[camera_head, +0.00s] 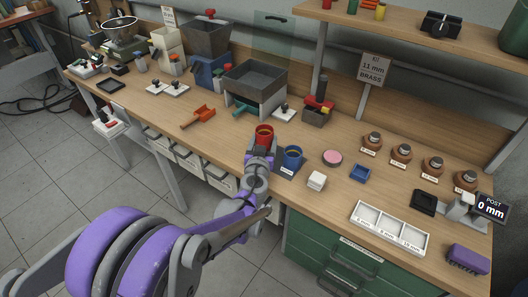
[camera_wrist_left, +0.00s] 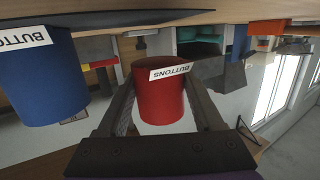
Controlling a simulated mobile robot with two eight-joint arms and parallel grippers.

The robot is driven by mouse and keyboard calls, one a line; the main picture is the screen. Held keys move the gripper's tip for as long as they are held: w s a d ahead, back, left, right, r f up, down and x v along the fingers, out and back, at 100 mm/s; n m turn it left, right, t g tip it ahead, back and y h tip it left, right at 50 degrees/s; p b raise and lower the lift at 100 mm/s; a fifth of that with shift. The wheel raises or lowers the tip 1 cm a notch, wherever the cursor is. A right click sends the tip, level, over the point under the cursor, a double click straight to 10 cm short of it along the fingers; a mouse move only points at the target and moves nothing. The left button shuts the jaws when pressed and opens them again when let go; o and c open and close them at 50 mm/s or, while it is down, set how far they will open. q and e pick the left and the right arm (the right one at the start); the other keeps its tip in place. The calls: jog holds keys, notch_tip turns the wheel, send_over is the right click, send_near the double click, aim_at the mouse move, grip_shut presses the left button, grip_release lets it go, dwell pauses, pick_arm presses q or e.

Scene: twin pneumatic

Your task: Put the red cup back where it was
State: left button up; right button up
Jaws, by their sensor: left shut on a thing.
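The red cup (camera_head: 264,134) is between the fingers of my left gripper (camera_head: 262,148), near the front edge of the bench. In the left wrist view, the red cup (camera_wrist_left: 160,98) carries a white "BUTTONS" label, and the fingers of my left gripper (camera_wrist_left: 165,105) close on it from both sides. A blue cup (camera_head: 292,157) stands on a dark mat (camera_head: 282,170) just to the right of the red cup. The blue cup (camera_wrist_left: 45,80) also shows in the wrist view, apart from the red one. My right gripper is out of view.
A grey bin (camera_head: 256,82) stands behind, and an orange scoop (camera_head: 198,117) lies to the left. A white divided tray (camera_head: 390,228) is at the front right.

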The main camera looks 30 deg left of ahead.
pick_arm(q)
jog(key=shift+f+b, duration=0.45)
jog(key=shift+f, duration=1.35)
jog(key=shift+f, duration=0.2)
jog(key=o, duration=1.5)
jog(key=shift+c, duration=0.2)
jog(key=shift+r, duration=0.15)
